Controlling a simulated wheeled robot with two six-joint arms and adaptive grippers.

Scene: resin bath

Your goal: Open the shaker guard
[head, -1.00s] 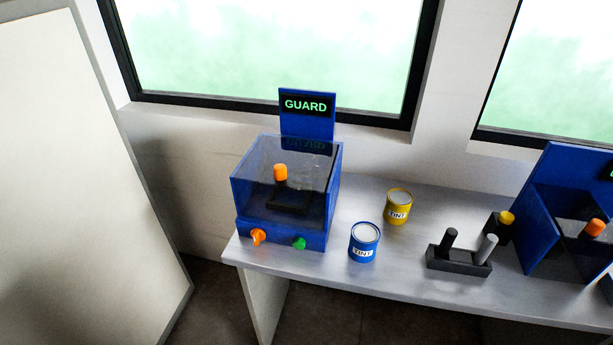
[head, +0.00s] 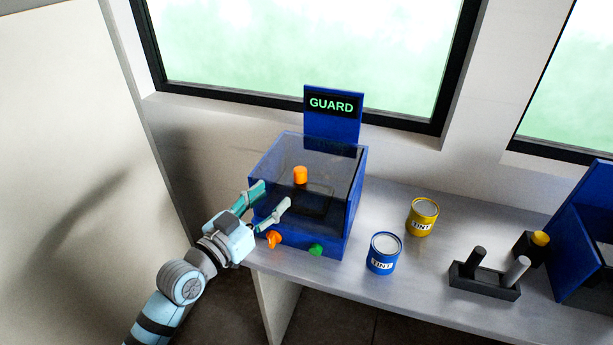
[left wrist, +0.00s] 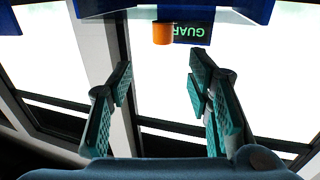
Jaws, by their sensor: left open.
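The shaker (head: 333,245) is a blue box on the left end of the bench, with a green-lettered GUARD sign (head: 332,105) behind it. Its smoky see-through guard (head: 325,160) looks shut over the box. An orange cylinder (head: 300,175) shows at the guard; I cannot tell if it is on it or under it. It also appears in the left wrist view (left wrist: 163,33), beyond my fingers. My left gripper (head: 274,195) is open and empty at the shaker's front left, its fingers pointing toward the guard. Contact is unclear. My right gripper is out of view.
An orange knob (head: 274,239) and a green button (head: 316,249) are on the shaker's front. A blue tint can (head: 383,254) and a yellow tint can (head: 422,217) stand to its right. A black holder (head: 484,284) and another blue unit (head: 583,240) are farther right.

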